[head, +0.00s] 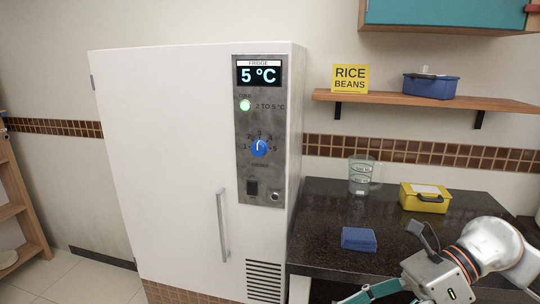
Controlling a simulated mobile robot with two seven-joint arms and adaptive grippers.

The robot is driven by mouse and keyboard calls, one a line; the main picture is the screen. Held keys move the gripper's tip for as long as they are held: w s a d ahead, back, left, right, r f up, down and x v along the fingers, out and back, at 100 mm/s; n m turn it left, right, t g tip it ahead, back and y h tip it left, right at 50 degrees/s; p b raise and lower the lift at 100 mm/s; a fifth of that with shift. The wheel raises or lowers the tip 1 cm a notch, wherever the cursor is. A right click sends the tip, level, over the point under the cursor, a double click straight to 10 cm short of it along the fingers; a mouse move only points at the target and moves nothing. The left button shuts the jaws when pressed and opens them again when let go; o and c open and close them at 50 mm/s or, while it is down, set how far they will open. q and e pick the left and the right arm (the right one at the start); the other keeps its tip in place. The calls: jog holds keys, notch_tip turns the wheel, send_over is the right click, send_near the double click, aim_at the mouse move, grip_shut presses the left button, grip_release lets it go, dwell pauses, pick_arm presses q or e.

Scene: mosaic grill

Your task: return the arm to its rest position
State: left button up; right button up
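My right arm comes in from the right edge at the lower right, in front of the dark counter (318,232). My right gripper (372,292) is at the bottom edge, partly cut off, with a teal finger part showing. I cannot tell whether it is open or shut, and no held object shows. My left arm and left gripper are not in view.
A white fridge (165,170) stands shut at the left, reading 5 °C. A blue box (358,239), a clear jug (361,175) and a yellow box (424,197) are on the counter. A shelf (400,98) holds a blue container (431,86) and a yellow sign (350,78).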

jog(key=w+a+r+m+t+y, duration=0.2)
jog(key=w+a+m+t+y, duration=0.25)
jog(key=a+m+y, duration=0.5)
jog(key=w+d+f+m+t+h, duration=0.35)
jog(key=m+t, duration=0.25)
jog(key=m, duration=0.3)
jog(key=w+d+f+m+t+h, duration=0.2)
jog(key=d+f+m+t+h, duration=0.25)
jog(key=m, duration=0.45)
jog(key=s+d+f+m+t+h, duration=0.1)
jog(key=d+f+m+h, duration=0.1)
jog(key=f+m+h, duration=0.35)
jog(key=s+d+f+m+t+h, duration=0.1)
jog(key=s+d+f+m+h, duration=0.15)
jog(key=f+m, duration=0.6)
jog(key=s+d+f+m+g+h, duration=0.1)
jog(key=s+f+m+g, duration=0.1)
jog(key=s+f, duration=0.3)
jog(key=s+d+f+m+g+h, duration=0.1)
jog(key=s+f, duration=0.5)
jog(key=f, duration=0.8)
jog(key=shift+s+d+m+g+h, duration=0.15)
jog(key=shift+s+m+g+h, duration=0.15)
jog(key=shift+m+g+h, duration=0.5)
jog(key=shift+n+y, duration=0.25)
